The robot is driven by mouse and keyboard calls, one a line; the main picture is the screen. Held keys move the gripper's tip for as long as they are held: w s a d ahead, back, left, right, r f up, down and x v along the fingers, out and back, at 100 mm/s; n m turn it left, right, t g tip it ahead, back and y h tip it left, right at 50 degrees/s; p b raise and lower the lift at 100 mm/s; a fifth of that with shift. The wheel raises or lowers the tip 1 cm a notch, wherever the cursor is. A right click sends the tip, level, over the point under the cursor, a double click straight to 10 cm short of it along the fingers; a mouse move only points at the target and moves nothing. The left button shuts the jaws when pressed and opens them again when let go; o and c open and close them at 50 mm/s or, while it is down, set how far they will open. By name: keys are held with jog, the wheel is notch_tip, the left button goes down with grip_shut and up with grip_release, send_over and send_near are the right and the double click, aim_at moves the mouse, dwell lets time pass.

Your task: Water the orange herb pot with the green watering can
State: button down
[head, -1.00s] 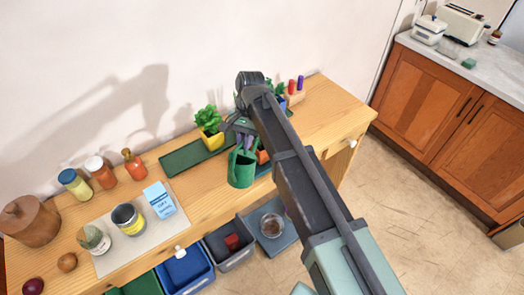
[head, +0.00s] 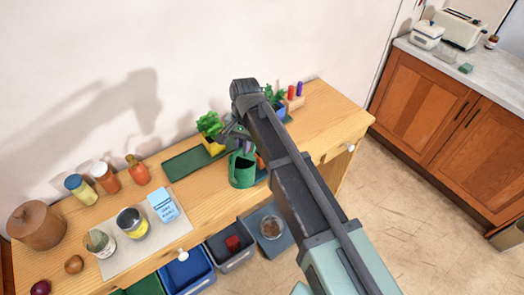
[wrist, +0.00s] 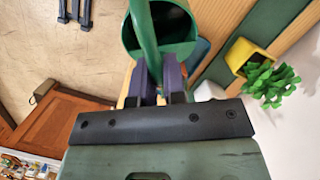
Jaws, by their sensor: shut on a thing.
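The green watering can (head: 242,171) is held over the middle of the wooden sideboard, and its open top shows. In the wrist view the can (wrist: 183,48) lies just beyond the fingers, with its handle running between them. My gripper (head: 238,140) is shut on that handle; its purple-grey fingers (wrist: 158,78) also show in the wrist view. The orange herb pot (head: 260,161) is just right of the can, mostly hidden by the can and my arm. I see no water, and I cannot tell whether the can touches the wood.
A yellow herb pot (head: 214,147) stands close left of the gripper on a green mat (head: 183,165). A blue pot (head: 282,108) and a wooden pen block (head: 293,103) stand behind my arm. Jars, a blue-white carton (head: 164,205) and cans sit left.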

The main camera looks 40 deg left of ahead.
jog(key=shift+r+p, duration=0.3)
jog(key=shift+r, duration=0.5)
jog(key=shift+f, duration=0.25)
jog(key=f+t+b, duration=0.1)
jog(key=s+f+b, duration=0.1)
jog(key=shift+d+f+t+b, duration=0.2)
jog(key=shift+f+t+b, duration=0.1)
jog(key=shift+t+b, duration=0.1)
jog(key=shift+a, duration=0.1)
